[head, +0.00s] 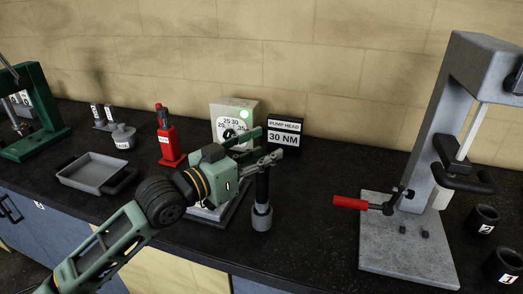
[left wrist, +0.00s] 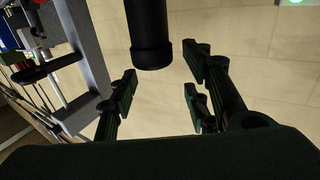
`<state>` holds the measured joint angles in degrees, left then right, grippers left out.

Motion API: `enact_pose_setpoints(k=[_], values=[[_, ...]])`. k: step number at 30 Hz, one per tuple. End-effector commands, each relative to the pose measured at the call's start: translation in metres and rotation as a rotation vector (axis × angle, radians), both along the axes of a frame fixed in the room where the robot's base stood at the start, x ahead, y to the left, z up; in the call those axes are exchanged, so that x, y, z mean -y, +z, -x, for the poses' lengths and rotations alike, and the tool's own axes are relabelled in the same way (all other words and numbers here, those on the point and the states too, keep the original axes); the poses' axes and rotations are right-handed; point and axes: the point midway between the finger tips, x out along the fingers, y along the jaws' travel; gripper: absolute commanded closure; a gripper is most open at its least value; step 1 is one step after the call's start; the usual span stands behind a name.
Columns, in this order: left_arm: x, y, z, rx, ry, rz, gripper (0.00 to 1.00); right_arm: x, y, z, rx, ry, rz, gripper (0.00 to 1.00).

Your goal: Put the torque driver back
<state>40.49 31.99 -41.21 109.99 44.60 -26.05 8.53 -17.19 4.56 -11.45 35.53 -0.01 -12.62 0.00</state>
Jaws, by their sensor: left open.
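The torque driver (head: 262,186), with a black cylindrical handle, stands upright in front of the dial tester. Its lower end is at a grey round holder or foot (head: 261,218); I cannot tell which. My left gripper (head: 268,150) is open at the top of the handle, with its fingers pointing right. In the left wrist view, the black handle (left wrist: 149,38) shows between and beyond the open fingers (left wrist: 160,85), with no clear contact. My right gripper is not in view.
A dial tester (head: 243,108) with a green light and a "30 NM" sign (head: 284,132) stand behind. A red jack (head: 168,137) and grey tray (head: 92,170) are left. A grey press (head: 408,245) with a red-handled lever (head: 350,202) and black cups (head: 484,218) are right.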

Motion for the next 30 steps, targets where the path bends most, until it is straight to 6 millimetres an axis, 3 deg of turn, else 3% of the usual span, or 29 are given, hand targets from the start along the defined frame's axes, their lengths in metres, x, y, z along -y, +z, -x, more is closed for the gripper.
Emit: enact_pose_setpoints(k=[5,10,12,21,30], values=[[0.000,0.001,0.000,0.000,0.000,0.000,0.56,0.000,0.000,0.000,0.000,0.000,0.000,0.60],[0.000,0.017,0.000,0.002,0.000,0.001,0.56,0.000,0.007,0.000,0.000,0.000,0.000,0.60],[-0.012,0.008,0.009,-0.001,0.003,-0.002,0.56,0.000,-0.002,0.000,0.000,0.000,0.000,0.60],[-0.062,0.007,0.055,0.000,0.003,-0.005,0.56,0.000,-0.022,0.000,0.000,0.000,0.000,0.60],[-0.087,0.011,0.079,-0.001,0.001,-0.001,0.56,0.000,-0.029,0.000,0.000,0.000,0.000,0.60]])
